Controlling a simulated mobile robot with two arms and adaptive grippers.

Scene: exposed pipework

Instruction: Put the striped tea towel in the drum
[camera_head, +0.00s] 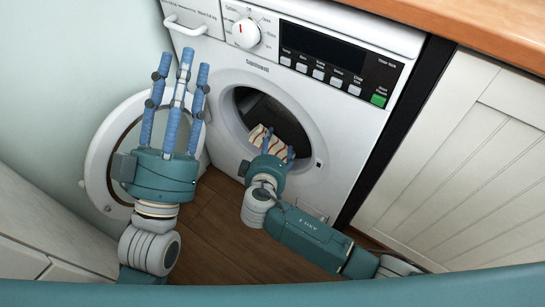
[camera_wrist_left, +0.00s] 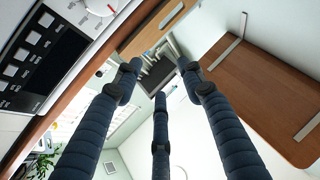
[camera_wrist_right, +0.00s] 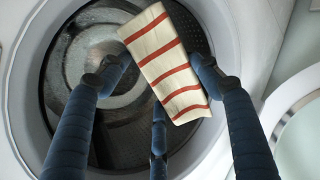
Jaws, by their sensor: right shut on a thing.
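The striped tea towel (camera_head: 258,138), cream with red stripes, is in my right gripper (camera_head: 277,151) at the mouth of the washing machine's round opening. In the right wrist view the towel (camera_wrist_right: 168,62) is folded flat and held between the fingers of the right gripper (camera_wrist_right: 158,80), in front of the dark drum (camera_wrist_right: 95,60). The drum (camera_head: 284,122) also shows in the head view, partly hidden by the towel and fingers. My left gripper (camera_head: 178,75) is open and empty, fingers pointing up, in front of the opened door. It also shows in the left wrist view (camera_wrist_left: 158,80).
The washing machine's round door (camera_head: 98,165) stands open at the left, partly behind my left gripper. A wooden worktop (camera_head: 490,28) runs above white panelled cupboards (camera_head: 470,150) on the right. Wooden floor (camera_head: 215,240) shows below. The wall is close on the left.

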